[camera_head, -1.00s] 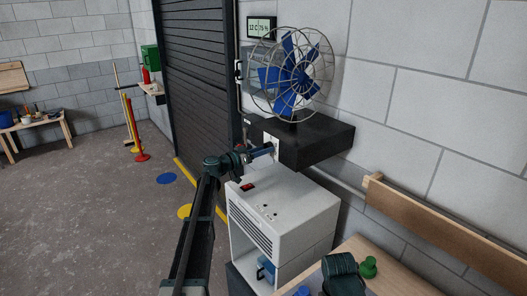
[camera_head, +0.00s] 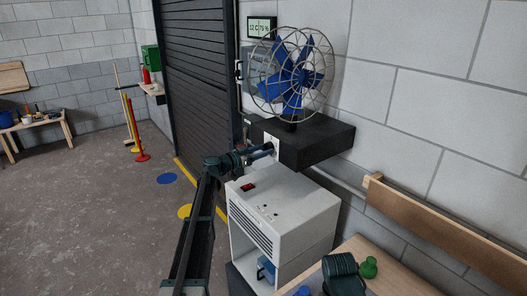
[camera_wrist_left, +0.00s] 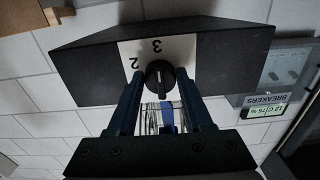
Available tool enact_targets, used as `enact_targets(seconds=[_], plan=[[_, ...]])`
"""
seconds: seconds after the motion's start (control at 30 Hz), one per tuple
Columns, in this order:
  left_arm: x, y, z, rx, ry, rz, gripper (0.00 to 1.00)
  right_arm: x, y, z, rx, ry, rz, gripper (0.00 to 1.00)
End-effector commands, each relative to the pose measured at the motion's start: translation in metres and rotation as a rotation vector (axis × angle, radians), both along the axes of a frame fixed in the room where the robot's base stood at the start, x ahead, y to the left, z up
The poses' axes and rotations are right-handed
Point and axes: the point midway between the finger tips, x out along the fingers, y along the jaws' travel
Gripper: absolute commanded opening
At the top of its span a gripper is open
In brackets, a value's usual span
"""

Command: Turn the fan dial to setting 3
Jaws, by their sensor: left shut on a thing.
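The blue-bladed fan (camera_head: 295,76) stands in a wire cage on a black box (camera_head: 318,140) against the wall. A white label plate (camera_head: 271,147) is on the box's front. In the left wrist view the plate (camera_wrist_left: 177,48) shows a 3 and a 2, and a black round dial (camera_wrist_left: 160,76) with a raised grip. My left gripper (camera_wrist_left: 161,82) is shut on the dial, a finger on either side. In the head view my left gripper (camera_head: 268,151) reaches the plate and hides the dial. Which setting the dial marks is unclear.
A white heater-like cabinet (camera_head: 270,208) with a red switch stands just below the black box. A wooden bench (camera_head: 385,287) with a green object (camera_head: 369,267) is at bottom right. A dark roller door (camera_head: 200,80) is behind. Open floor (camera_head: 90,215) lies to the left.

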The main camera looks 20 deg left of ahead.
Motion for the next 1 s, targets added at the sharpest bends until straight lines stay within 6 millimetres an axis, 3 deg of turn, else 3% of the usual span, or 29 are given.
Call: enact_targets(seconds=[0.1,0.13,0.3,0.67,1.0], plan=[[-0.002,-0.001,-0.002,0.005,0.002,-0.003,0.00,0.000,0.000,-0.001,0.000,0.000,0.000,0.50],[-0.002,-0.001,-0.002,0.005,0.002,-0.003,0.53,0.000,0.000,-0.001,0.000,0.000,0.000,0.50],[-0.001,-0.001,-0.001,0.003,0.002,-0.002,0.80,0.000,0.000,0.000,0.000,0.000,0.000,0.50],[-0.005,0.003,0.000,0.001,0.001,0.000,0.80,0.000,0.000,0.000,0.000,0.000,0.000,0.50],[-0.058,0.043,0.000,0.001,0.001,0.002,0.80,0.000,0.000,0.000,0.000,0.000,0.000,0.50]])
